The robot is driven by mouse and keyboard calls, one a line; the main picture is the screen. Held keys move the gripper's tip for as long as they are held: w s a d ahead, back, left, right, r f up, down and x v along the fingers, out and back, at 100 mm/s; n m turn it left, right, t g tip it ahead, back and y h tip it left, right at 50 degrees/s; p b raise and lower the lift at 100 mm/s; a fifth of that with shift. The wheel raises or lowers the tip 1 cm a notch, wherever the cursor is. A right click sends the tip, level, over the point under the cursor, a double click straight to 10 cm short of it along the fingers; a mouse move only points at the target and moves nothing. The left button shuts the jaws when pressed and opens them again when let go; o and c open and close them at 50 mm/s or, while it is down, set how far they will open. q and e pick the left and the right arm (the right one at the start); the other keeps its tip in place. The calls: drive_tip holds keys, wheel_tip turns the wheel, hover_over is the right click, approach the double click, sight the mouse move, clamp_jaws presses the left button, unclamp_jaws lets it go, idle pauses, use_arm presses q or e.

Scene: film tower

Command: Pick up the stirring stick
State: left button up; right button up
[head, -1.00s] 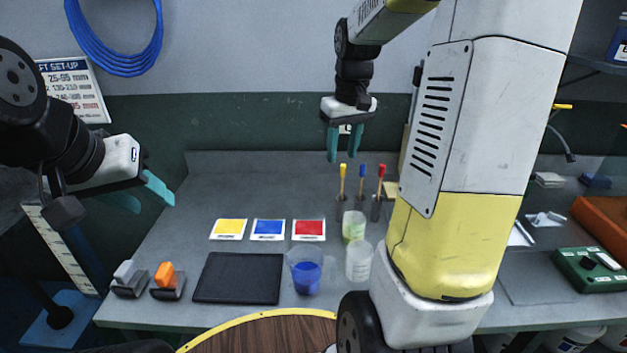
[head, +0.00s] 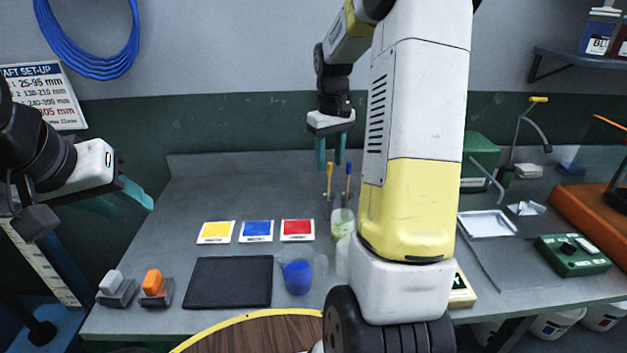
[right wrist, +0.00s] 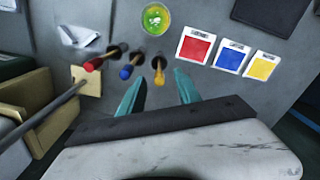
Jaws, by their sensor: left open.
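Stirring sticks with coloured tops stand upright in dark holders at the back of the bench. In the head view I see the yellow-topped stick (head: 329,178) and the blue-topped stick (head: 348,180); my right arm hides the red one. The right wrist view shows the yellow (right wrist: 159,73), blue (right wrist: 126,72) and red (right wrist: 92,66) tops in a row. My right gripper (head: 330,164) is open, pointing down over the yellow stick. In the wrist view its fingertips (right wrist: 160,76) lie either side of the yellow top, with gaps. My left gripper (head: 128,202) is open and empty at the left, away from the sticks.
A cup of yellow-green liquid (head: 342,222) stands just in front of the sticks, and a cup of blue liquid (head: 298,273) nearer me. Yellow, blue and red cards (head: 257,231) and a black pad (head: 228,283) lie left. A green box (head: 572,254) is at right.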

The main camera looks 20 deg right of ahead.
sight(330, 175)
drive_tip(key=shift+w+d+f, duration=0.1)
drive_tip(key=shift+f, duration=1.8)
drive_tip(key=shift+w+f, duration=0.1)
drive_tip(key=shift+f, duration=1.8)
drive_tip(key=shift+c, duration=0.4)
clamp_jaws()
